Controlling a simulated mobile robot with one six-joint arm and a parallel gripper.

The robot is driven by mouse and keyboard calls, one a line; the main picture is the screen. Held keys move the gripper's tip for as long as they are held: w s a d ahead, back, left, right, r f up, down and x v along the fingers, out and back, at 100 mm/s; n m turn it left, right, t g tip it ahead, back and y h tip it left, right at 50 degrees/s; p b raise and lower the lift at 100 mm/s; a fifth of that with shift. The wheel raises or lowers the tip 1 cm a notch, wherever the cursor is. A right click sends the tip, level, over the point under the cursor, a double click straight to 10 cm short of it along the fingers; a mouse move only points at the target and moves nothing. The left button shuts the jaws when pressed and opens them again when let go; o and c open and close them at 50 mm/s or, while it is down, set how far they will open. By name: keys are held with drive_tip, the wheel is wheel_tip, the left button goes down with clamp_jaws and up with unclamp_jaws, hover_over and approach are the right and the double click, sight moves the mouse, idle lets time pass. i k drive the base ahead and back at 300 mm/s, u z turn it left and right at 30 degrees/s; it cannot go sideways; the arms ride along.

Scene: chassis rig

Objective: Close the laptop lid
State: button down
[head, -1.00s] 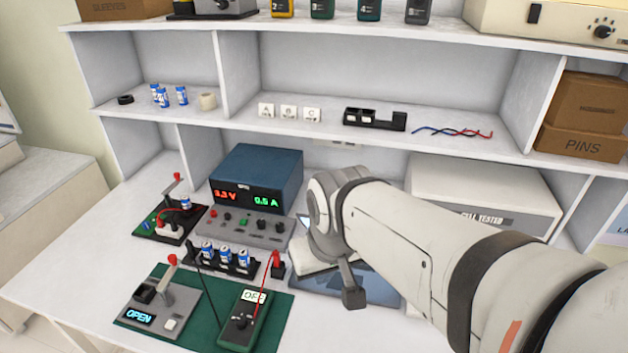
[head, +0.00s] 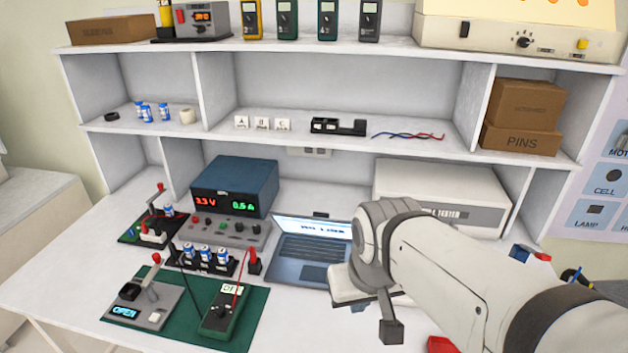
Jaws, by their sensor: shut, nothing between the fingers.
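The laptop (head: 298,271) stands open on the bench, right of the power supply. Its lid (head: 308,226) is up, with a lit screen facing me and the dark keyboard showing in front. My gripper (head: 352,288) is at the laptop's right front, with my arm reaching in from the right. It overlaps the laptop's right edge in the picture; I cannot tell whether it touches. My wrist covers the right end of the lid. The gripper is shut and holds nothing, though its fingertips are mostly hidden.
A blue power supply (head: 234,187) stands left of the laptop. A battery holder (head: 208,264) and a multimeter (head: 222,314) on a green mat (head: 258,302) are at front left. A white tester box (head: 440,180) stands behind my arm. A shelf (head: 350,142) overhangs the back.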

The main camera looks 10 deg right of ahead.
sight(320, 224)
drive_tip(key=z, duration=0.05)
drive_tip(key=i, duration=1)
drive_tip(key=z, duration=0.05)
